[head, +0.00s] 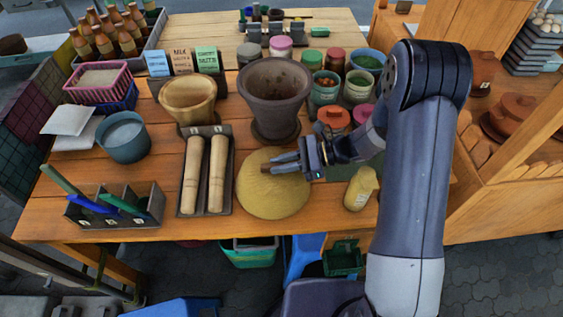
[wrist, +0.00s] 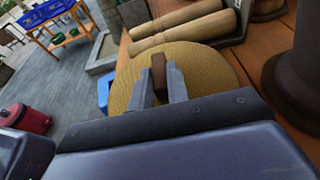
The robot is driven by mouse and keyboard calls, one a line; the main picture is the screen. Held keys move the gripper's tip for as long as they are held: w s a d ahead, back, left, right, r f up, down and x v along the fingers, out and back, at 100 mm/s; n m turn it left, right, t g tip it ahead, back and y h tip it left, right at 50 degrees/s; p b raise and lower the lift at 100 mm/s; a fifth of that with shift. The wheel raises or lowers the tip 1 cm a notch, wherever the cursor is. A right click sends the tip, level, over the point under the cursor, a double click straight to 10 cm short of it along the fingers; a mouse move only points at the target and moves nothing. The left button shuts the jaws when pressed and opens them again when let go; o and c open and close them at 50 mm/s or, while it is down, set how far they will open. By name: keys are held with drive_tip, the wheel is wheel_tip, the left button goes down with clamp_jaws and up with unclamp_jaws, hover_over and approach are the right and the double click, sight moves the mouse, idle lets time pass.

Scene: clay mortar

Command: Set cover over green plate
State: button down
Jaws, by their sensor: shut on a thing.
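The cover (head: 270,195) is a round, yellow woven dome with a brown handle on top, near the table's front edge in the head view. My gripper (head: 278,165) reaches in from the right and is shut on that handle. In the wrist view the brown handle sits between the fingers of my gripper (wrist: 161,82), with the woven cover (wrist: 205,68) spread out behind it. I cannot tell whether the cover rests on the table or hangs just above it.
Two rolling pins in a dark tray (head: 231,180) lie just left of the cover. A large dark mortar (head: 273,93) stands behind it. A yellow bottle (head: 360,188) stands to the right. Lidded pots and jars crowd the table behind my gripper.

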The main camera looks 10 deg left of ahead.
drive_tip(key=c, duration=1.3)
unclamp_jaws()
drive_tip(key=shift+d, duration=0.1)
drive_tip(key=b+v, duration=0.1)
drive_tip(key=v, duration=0.6)
drive_tip(key=shift+d+r, duration=0.1)
drive_tip(key=shift+d, duration=0.05)
drive_tip(key=p+x, duration=0.1)
drive_tip(key=x, duration=0.6)
drive_tip(key=shift+s+a, duration=0.1)
drive_tip(key=shift+a, duration=0.2)
wheel_tip(320, 180, up, 4)
drive_tip(key=p, duration=0.3)
drive_tip(key=shift+r+p, duration=0.2)
drive_tip(key=shift+p, duration=0.2)
drive_tip(key=shift+r+p, duration=0.7)
drive_tip(key=shift+r, duration=0.35)
